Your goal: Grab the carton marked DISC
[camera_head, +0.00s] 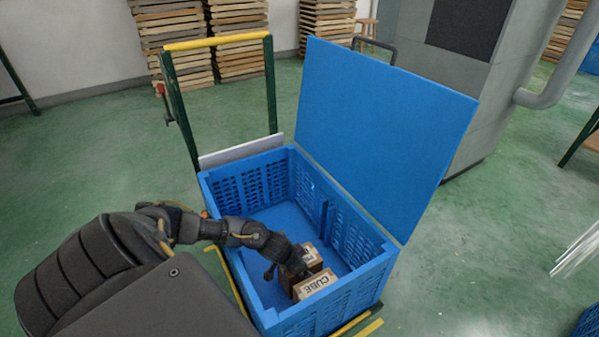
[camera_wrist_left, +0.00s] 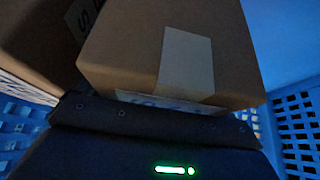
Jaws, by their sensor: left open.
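In the head view, a brown carton labelled CUBE (camera_head: 315,284) lies in the near part of the blue crate (camera_head: 322,322). Just behind it is another brown carton (camera_head: 312,256) with a pale label too small to read. I cannot read DISC on any carton. My left gripper (camera_head: 297,268) reaches down into the crate at the cartons' left side, its jaws open and partly hidden. In the left wrist view, a taped carton (camera_wrist_left: 125,55) fills the middle, close to the gripper; its label is mostly hidden. A darker carton (camera_wrist_left: 35,40) is at the left.
The crate's blue lid (camera_head: 385,130) stands open on its right side. The crate sits on a cart with a yellow-topped green handle (camera_head: 215,41). The far part of the crate floor is bare. Pallet stacks (camera_head: 175,40) and a grey cabinet (camera_head: 450,80) stand behind.

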